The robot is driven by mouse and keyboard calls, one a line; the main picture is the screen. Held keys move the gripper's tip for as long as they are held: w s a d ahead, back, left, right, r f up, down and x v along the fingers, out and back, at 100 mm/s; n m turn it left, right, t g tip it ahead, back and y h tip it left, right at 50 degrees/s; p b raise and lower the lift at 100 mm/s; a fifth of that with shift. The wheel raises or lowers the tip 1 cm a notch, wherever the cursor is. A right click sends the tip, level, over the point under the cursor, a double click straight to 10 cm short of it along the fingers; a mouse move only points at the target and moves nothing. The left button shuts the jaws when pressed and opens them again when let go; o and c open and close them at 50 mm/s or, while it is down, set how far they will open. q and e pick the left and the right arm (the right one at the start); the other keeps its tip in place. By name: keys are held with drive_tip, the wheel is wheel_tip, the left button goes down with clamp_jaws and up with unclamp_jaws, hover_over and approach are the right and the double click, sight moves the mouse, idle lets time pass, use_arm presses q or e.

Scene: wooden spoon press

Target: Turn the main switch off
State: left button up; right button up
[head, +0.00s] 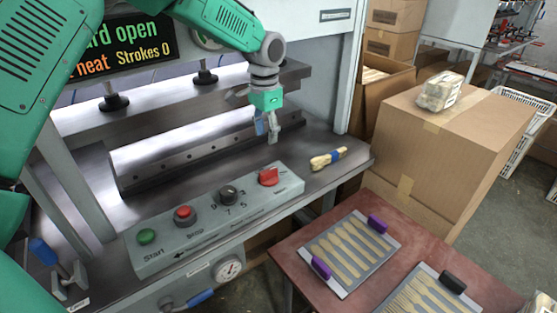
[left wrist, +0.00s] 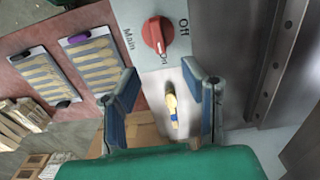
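The main switch is a red rotary knob (head: 268,176) at the right end of the grey control panel (head: 215,217). It also shows in the left wrist view as a red knob (left wrist: 154,35) with labels Main, On and Off around it. Its pale pointer mark appears to face the On label. My left gripper (head: 266,131) hangs above and behind the panel, pointing down, apart from the knob. In the left wrist view its two blue-padded fingers (left wrist: 163,85) are spread with nothing gripped. My right gripper is not in view.
Left of the switch are a black dial (head: 228,194), a red button (head: 184,215) and a green Start button (head: 146,236). The press beam (head: 190,150) runs behind. A blue-banded brush (head: 328,158) lies right of the panel. A red table (head: 300,262) holds trays of spoons.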

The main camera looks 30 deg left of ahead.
sight(266, 171)
use_arm(q)
drive_tip(key=f, duration=0.1)
drive_tip(key=s+f, duration=0.1)
drive_tip(key=shift+s+d+f, duration=0.25)
drive_tip(key=shift+f, duration=0.15)
drive_tip(key=f, duration=0.5)
drive_tip(key=a+f+p, duration=0.1)
drive_tip(key=f, duration=0.2)
drive_tip(key=shift+w+f, duration=0.3)
drive_tip(key=shift+d+f, duration=0.25)
drive_tip(key=shift+f, duration=0.3)
drive_tip(key=shift+d+f, duration=0.15)
drive_tip(key=shift+d, duration=0.05)
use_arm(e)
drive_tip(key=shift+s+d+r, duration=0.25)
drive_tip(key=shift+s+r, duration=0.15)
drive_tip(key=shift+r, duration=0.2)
use_arm(q)
drive_tip(key=shift+c, duration=0.5)
drive_tip(key=shift+a, duration=0.1)
drive_tip(key=c, duration=0.6)
drive_tip(key=shift+a, duration=0.1)
clamp_jaws()
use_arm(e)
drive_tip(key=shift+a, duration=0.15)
